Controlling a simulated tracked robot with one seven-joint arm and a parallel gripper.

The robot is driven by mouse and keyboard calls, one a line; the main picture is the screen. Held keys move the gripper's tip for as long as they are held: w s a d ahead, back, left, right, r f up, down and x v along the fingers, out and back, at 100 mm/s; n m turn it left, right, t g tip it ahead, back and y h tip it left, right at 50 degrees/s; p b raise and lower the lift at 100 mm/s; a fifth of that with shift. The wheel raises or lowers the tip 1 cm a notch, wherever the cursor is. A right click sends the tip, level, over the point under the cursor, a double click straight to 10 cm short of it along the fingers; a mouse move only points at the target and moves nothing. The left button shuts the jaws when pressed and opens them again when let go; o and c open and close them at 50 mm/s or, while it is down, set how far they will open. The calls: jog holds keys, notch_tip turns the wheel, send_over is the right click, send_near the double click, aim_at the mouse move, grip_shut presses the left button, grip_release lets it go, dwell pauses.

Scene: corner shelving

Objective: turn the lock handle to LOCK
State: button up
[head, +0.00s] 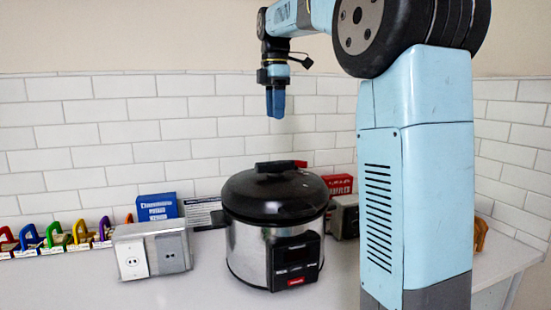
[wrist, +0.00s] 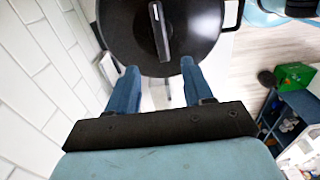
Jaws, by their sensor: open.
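A pressure cooker (head: 247,249) with a steel body and a black lid (head: 275,198) stands on the counter in the head view. A black lock handle (head: 276,167) sits on top of the lid, with a red part (head: 300,163) by its right end. In the wrist view the lid (wrist: 120,28) lies beyond the fingers, and the handle (wrist: 160,35) runs roughly up and down the picture. My gripper (head: 275,104) hangs above the cooker, pointing down, clear of the handle. In the wrist view its blue fingers (wrist: 155,92) are apart with nothing between them. I cannot read any lock marking.
A grey outlet box (head: 150,252) and a blue box (head: 157,207) stand left of the cooker. A red box (head: 338,184) and a metal appliance (head: 346,216) are behind right. Several coloured holders (head: 55,236) line the tiled wall. The front-left counter is clear.

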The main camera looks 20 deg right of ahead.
aim_at(275, 161)
notch_tip(275, 161, down, 14)
jog(key=shift+r, duration=0.15)
dwell(0.4)
grip_shut()
dwell(0.4)
